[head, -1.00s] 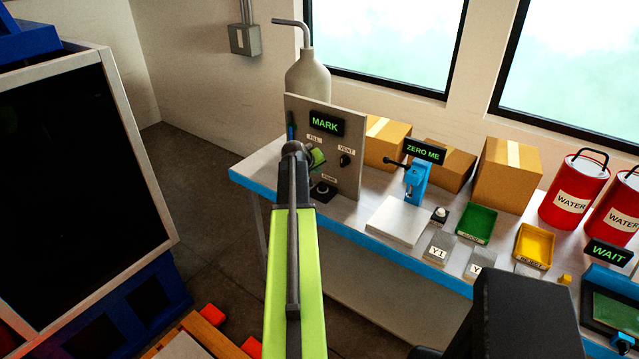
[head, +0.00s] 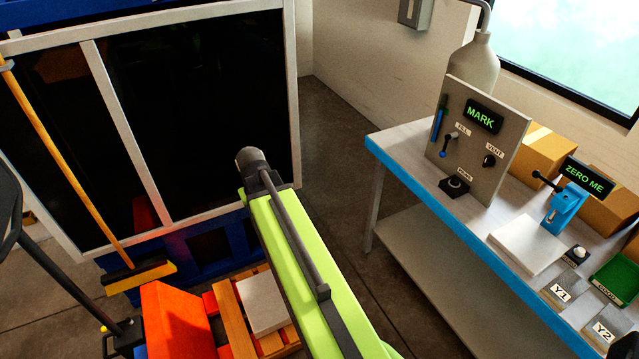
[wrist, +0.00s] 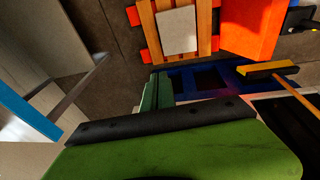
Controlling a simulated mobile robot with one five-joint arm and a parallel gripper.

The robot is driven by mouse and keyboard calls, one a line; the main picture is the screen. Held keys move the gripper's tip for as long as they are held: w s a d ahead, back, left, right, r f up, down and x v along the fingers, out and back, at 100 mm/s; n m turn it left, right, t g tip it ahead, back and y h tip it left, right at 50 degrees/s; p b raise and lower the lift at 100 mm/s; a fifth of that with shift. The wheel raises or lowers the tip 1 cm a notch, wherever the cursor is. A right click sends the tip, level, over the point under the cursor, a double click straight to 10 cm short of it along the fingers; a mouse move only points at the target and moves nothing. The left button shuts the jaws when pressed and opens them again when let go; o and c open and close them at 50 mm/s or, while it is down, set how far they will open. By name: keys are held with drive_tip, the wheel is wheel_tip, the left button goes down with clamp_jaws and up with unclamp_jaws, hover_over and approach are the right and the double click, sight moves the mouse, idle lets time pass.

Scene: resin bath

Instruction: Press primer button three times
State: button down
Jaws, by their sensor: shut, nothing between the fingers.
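The primer button (head: 456,182) is a small round knob on a black box at the foot of the grey panel (head: 500,160), under a white label. The panel carries a green MARK display (head: 482,117), and stands on the left end of the bench in the head view. My gripper (wrist: 156,92) shows in the wrist view as green fingers, shut and empty, beyond the large green body. In the head view my arm's end is well left of the panel, in front of the dark cabinet; the fingers are hidden there. Nothing touches the button.
The bench (head: 400,155) holds a blue press (head: 564,208), a white plate (head: 527,243) and small trays. A dark glazed cabinet (head: 190,110) stands at left. A wooden pallet (head: 232,312) and an orange block (head: 175,320) lie below. Floor between cabinet and bench is clear.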

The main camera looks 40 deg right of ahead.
drive_tip(key=s+a+n+y, duration=0.1)
drive_tip(key=s+a, duration=0.1)
drive_tip(key=a, duration=0.8)
drive_tip(key=s+a+n+g, duration=0.1)
drive_tip(key=s+a, duration=0.2)
drive_tip(key=a, duration=0.7)
drive_tip(key=shift+a+f+n+g+y, duration=0.25)
drive_tip(key=shift+a+n+g+y, duration=0.05)
drive_tip(key=shift+a+n+y, duration=0.1)
